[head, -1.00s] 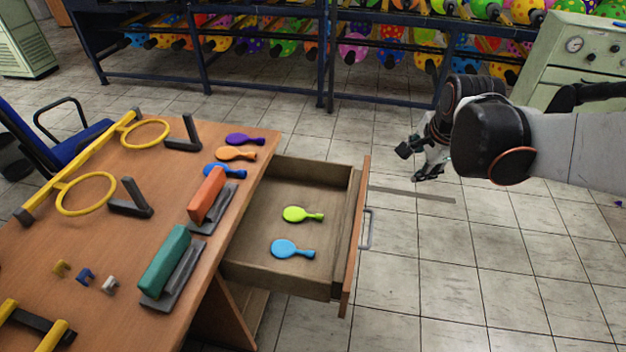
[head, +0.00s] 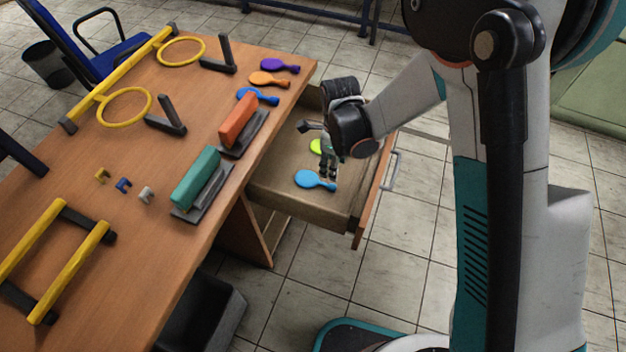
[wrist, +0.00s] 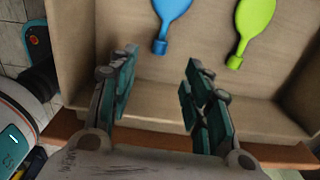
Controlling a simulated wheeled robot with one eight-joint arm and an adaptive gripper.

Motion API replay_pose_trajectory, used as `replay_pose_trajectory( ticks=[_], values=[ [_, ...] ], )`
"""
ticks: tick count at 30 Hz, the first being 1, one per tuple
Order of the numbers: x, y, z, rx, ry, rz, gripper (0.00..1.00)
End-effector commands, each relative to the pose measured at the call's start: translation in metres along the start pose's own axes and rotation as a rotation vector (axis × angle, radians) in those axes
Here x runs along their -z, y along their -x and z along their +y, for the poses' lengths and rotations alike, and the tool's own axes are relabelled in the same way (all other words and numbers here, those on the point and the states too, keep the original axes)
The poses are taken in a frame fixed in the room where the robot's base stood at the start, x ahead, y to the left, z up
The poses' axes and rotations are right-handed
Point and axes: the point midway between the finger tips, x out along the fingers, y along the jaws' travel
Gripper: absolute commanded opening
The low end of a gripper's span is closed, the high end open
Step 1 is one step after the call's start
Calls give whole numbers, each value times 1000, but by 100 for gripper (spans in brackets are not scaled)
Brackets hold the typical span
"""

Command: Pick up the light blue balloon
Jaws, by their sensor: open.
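The light blue balloon (head: 312,180) lies flat in the open drawer (head: 285,200), toward its front part in the head view. In the wrist view the light blue balloon (wrist: 171,14) is at the top, its neck pointing down toward my gripper. My gripper (head: 327,170) hangs over the drawer beside the balloon's neck. In the wrist view my gripper (wrist: 160,85) is open, its two fingers apart with nothing between them. A lime green balloon (head: 316,146) lies in the same drawer, partly hidden by my gripper; it also shows in the wrist view (wrist: 252,20).
The desk (head: 150,200) holds an orange block tool (head: 238,121), a teal block tool (head: 196,177), yellow frames and purple, orange and blue balloons. The drawer's front panel (head: 372,195) and side walls surround the balloons. A dark bin stands under the desk.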

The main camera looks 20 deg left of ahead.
Motion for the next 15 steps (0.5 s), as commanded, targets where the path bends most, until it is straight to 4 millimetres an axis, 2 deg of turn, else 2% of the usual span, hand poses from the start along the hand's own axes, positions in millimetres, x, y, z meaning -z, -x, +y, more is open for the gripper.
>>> replay_pose_trajectory(
  ticks=[1,6,15],
  values=[
    [0,-14,0,0,0,0,45],
    [0,-44,-1,1,1,-1,45],
    [0,-63,-1,1,1,-1,45]
  ],
)
